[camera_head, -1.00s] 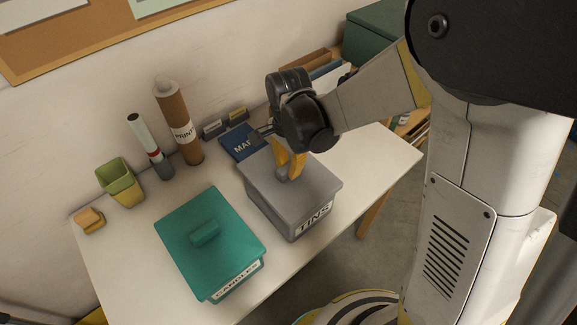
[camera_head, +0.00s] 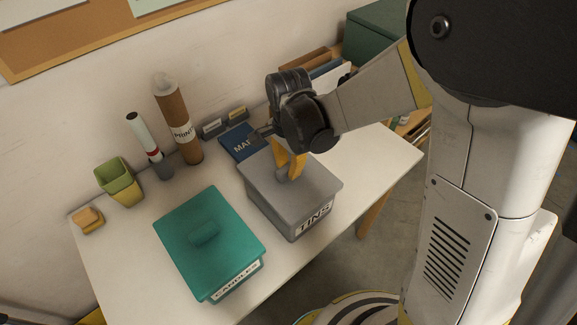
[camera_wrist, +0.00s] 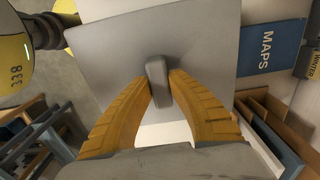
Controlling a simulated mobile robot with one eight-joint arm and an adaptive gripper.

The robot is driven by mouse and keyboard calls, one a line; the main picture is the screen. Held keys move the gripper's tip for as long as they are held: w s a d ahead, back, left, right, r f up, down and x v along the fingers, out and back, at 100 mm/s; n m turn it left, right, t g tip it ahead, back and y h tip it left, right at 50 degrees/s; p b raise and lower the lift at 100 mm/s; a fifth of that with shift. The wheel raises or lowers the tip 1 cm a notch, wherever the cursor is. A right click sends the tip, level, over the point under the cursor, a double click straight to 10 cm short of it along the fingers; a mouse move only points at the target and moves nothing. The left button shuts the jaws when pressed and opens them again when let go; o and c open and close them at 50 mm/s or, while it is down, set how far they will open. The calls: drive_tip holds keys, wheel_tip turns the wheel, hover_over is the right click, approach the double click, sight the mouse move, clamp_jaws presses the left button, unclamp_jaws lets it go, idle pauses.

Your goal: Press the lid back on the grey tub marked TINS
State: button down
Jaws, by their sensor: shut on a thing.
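The grey tub marked TINS (camera_head: 287,216) stands on the white table with its label facing front. Its grey lid (camera_head: 318,180) lies over the tub's top; from these views I cannot tell whether it is fully seated. My gripper (camera_head: 289,173) points down over the lid, its yellow fingers shut on the lid's handle. In the wrist view the two fingers close on the handle (camera_wrist: 157,84) from both sides, and the lid (camera_wrist: 205,45) fills the upper middle.
A teal CANDLES tub (camera_head: 180,240) stands to the left on the white table (camera_head: 130,270). The table's front right is clear.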

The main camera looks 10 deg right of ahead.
drive_tip(key=shift+f+b, duration=0.8)
drive_tip(key=shift+f, duration=0.2)
drive_tip(key=c, duration=1.3)
unclamp_jaws()
wheel_tip(320, 180, up, 12)
drive_tip(key=shift+r, duration=0.1)
drive_tip(key=s+d+r+n+t, duration=0.1)
drive_tip(key=s+d+n+t, duration=0.1)
drive_tip(key=s+d+n, duration=0.1)
drive_tip(key=s+d+r+n+t, duration=0.1)
drive_tip(key=s+d+n+t, duration=0.1)
drive_tip(key=s+d+n, duration=0.2)
drive_tip(key=s+d+r+n+t+b, duration=0.1)
drive_tip(key=s+d+n+t, duration=0.2)
drive_tip(key=d, duration=0.3)
drive_tip(key=shift+s+d+r+n, duration=0.1)
drive_tip(key=shift+s+d+n, duration=0.15)
drive_tip(key=shift+s+n, duration=0.25)
